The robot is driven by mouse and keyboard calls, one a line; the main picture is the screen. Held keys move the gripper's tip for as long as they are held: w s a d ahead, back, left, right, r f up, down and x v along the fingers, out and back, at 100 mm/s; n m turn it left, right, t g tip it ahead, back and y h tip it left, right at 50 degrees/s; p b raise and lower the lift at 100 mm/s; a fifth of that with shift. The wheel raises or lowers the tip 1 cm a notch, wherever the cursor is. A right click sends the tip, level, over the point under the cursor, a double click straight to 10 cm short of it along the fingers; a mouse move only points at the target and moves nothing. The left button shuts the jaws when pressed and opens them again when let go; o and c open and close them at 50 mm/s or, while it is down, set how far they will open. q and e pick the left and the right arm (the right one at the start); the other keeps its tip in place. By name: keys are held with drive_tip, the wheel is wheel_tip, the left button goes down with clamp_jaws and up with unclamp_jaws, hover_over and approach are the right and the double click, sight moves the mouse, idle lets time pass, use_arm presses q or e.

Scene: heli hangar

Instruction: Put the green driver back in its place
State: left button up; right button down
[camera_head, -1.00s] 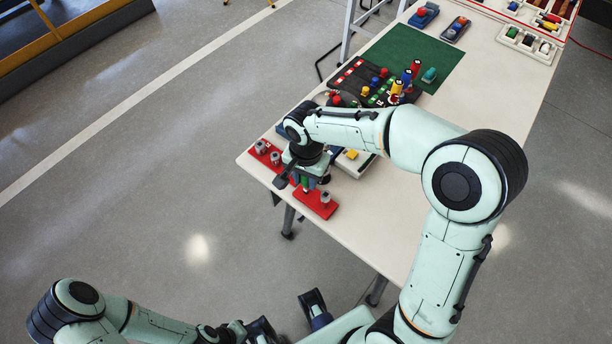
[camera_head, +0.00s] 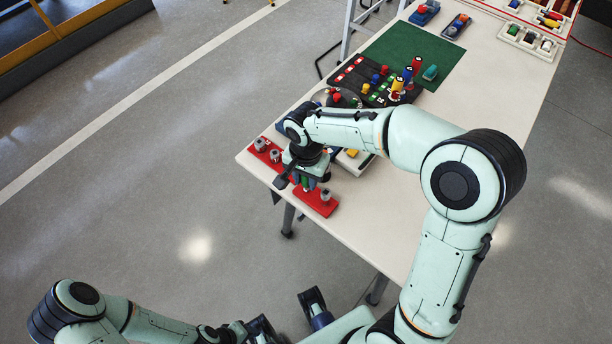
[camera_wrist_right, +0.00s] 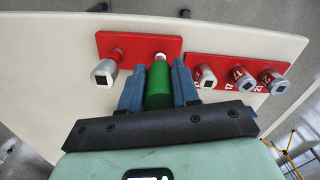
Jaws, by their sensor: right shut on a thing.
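My right gripper (camera_head: 307,183) is shut on the green driver (camera_wrist_right: 158,88), whose green handle shows between the two blue fingers in the right wrist view.
A second red block (camera_wrist_right: 218,68) with several metal sockets lies beside the first. Behind my right arm are a dark tray (camera_head: 352,80) with coloured pieces and a green mat (camera_head: 425,52). The white table (camera_head: 365,225) is bare to the right of the red block.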

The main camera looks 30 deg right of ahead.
use_arm(q)
drive_tip(key=shift+f, duration=0.15)
use_arm(e)
drive_tip(key=shift+f, duration=0.2)
drive_tip(key=c, duration=0.8)
unclamp_jaws()
drive_tip(key=shift+o, duration=0.2)
drive_tip(key=shift+r, duration=0.15)
drive_tip(key=shift+r+p, duration=2.55)
drive_tip(key=shift+r, duration=1.1)
use_arm(q)
drive_tip(key=r, duration=0.1)
drive_tip(key=w+r, duration=0.1)
drive_tip(key=r, duration=0.1)
drive_tip(key=w+r, duration=0.1)
drive_tip(key=r, duration=0.1)
drive_tip(key=shift+r, duration=0.25)
